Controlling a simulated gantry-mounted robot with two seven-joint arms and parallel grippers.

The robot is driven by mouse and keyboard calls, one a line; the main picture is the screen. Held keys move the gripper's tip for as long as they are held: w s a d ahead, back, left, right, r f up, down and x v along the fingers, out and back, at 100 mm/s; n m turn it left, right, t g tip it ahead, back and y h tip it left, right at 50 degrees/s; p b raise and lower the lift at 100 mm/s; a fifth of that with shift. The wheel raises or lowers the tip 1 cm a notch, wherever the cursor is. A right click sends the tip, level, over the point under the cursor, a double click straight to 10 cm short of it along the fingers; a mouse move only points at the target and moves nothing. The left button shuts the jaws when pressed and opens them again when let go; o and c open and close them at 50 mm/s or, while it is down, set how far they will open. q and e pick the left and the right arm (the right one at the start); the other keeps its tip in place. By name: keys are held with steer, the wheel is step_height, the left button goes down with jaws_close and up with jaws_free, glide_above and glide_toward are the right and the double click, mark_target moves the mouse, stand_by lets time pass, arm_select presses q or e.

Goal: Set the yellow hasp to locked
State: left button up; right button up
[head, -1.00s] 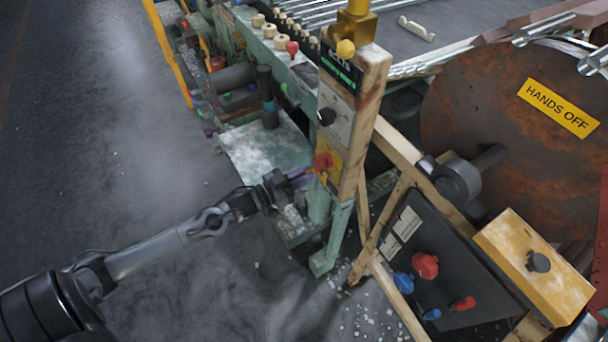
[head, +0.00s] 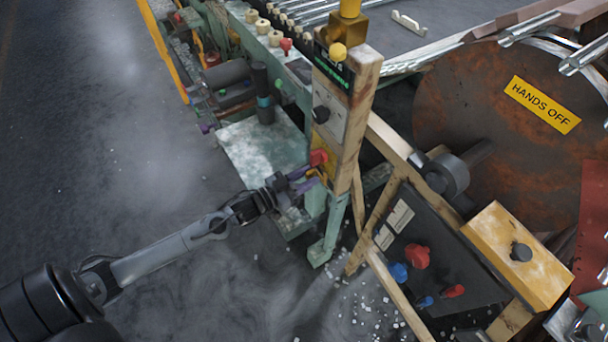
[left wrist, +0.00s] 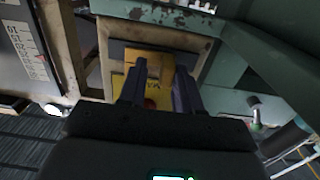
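A wooden post carries a yellow plate (head: 326,172) with a red knob (head: 318,157) on its upper part. My left gripper (head: 312,178) is at the plate, just below the red knob, with its purple fingers pointing at it. In the left wrist view the two fingers (left wrist: 158,82) stand apart, with the yellow plate (left wrist: 117,82) and an orange-yellow block (left wrist: 150,60) beyond them. A bit of red shows low between the fingers. I cannot tell which yellow part is the hasp, its setting, or whether the fingers touch it. My right gripper is not in view.
A slanted dark panel with red and blue knobs (head: 417,256) and a rusty drum (head: 500,130) stand to the right. Open floor (head: 120,200) lies to the left.

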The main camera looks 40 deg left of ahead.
arm_select(q)
steer(key=shift+o, duration=0.3)
steer(key=shift+a, duration=0.1)
steer(key=shift+s+a, duration=0.2)
steer(key=shift+s, duration=0.3)
steer(key=p+v, duration=0.3)
steer(key=v, duration=0.6)
steer(key=shift+s, duration=0.3)
steer(key=shift+r, duration=0.15)
